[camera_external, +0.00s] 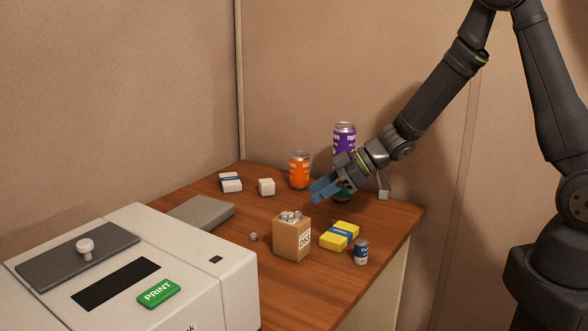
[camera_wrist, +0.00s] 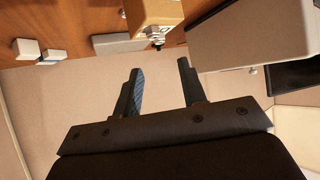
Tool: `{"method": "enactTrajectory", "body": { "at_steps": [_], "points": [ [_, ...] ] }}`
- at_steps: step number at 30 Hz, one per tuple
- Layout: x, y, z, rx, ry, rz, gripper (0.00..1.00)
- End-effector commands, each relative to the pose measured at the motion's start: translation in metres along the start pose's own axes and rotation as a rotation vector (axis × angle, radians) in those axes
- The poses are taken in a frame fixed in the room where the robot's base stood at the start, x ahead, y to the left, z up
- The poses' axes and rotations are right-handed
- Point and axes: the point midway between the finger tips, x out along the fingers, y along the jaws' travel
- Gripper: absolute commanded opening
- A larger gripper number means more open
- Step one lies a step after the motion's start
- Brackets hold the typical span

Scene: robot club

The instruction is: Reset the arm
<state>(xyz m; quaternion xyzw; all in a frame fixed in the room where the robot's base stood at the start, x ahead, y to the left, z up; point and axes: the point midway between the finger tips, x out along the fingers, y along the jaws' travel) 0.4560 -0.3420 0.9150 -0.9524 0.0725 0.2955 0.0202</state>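My gripper (camera_external: 322,191) is over the back part of the wooden table, in front of the purple can and to the right of the orange can. In the wrist view my gripper (camera_wrist: 160,85) has its two fingers well apart, with nothing between them. The blue fingers point left and slightly down in the external view. The gripper appears to be above the tabletop, clear of the brown box. A dark green thing (camera_external: 343,196) is partly hidden behind the gripper.
The table (camera_external: 290,290) holds an orange can (camera_external: 299,170), purple can (camera_external: 344,136), brown box (camera_external: 292,240), yellow box (camera_external: 340,235), small dark can (camera_external: 361,253), white boxes (camera_external: 231,182) and (camera_external: 266,187), and grey slab (camera_external: 203,213). A white printer (camera_external: 215,285) stands front left.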

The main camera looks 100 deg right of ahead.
Motion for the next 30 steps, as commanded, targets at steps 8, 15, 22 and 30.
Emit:
{"method": "enactTrajectory", "body": {
  "at_steps": [8,15,22,30],
  "points": [
    [-0.043,0.000,0.000,0.001,0.001,0.001,0.38],
    [0.002,-0.001,0.001,0.000,-0.001,-0.003,0.38],
    [0.040,-0.001,0.001,0.001,-0.001,-0.003,0.38],
    [0.084,-0.001,0.004,0.001,-0.002,-0.003,0.38]
  ]
}}
